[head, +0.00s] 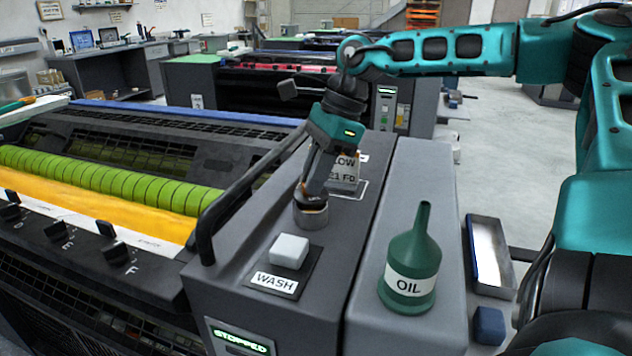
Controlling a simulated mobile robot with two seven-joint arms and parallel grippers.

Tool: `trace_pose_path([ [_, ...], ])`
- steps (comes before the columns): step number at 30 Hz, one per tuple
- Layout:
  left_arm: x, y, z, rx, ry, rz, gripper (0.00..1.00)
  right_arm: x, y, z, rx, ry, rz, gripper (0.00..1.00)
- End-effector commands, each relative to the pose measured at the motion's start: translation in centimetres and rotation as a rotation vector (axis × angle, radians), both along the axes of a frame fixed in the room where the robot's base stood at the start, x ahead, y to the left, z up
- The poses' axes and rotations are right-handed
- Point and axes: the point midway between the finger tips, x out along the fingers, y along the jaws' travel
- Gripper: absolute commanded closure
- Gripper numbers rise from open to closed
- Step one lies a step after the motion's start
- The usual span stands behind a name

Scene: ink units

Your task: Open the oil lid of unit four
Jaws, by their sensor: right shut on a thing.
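The ink unit (330,275) nearest me has a grey housing with a panel reading STOPPED. A short round filler neck (311,217) stands on its top, with a dark lid (311,197) at its mouth. My right gripper (312,192) reaches down from above and is shut on the lid. Its fingers hide part of the lid, and I cannot tell whether the lid is loose from the neck. A green oil can (411,270) labelled OIL stands upright on the grey surface to the right. My left gripper is not in view.
A white block button (289,250) labelled WASH sits just in front of the neck. A black curved rail (240,190) runs along the left. A label plate (345,175) stands behind the gripper. A tray (489,255) and a blue block (489,325) are at right.

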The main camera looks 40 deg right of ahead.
Motion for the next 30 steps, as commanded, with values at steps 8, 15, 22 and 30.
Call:
trace_pose_path([
  [8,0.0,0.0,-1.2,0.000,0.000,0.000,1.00,1.0,-0.3,-0.2,-0.003,0.002,0.264,1.00],
  [15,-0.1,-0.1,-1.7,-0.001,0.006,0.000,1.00,1.8,-0.2,-0.2,-0.003,0.002,0.493,1.00],
  [22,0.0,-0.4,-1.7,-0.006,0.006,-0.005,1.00,2.6,-0.1,-0.1,-0.003,0.003,0.706,1.00],
  [30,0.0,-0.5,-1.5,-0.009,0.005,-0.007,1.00,3.2,0.2,0.0,-0.002,-0.001,0.907,1.00],
])
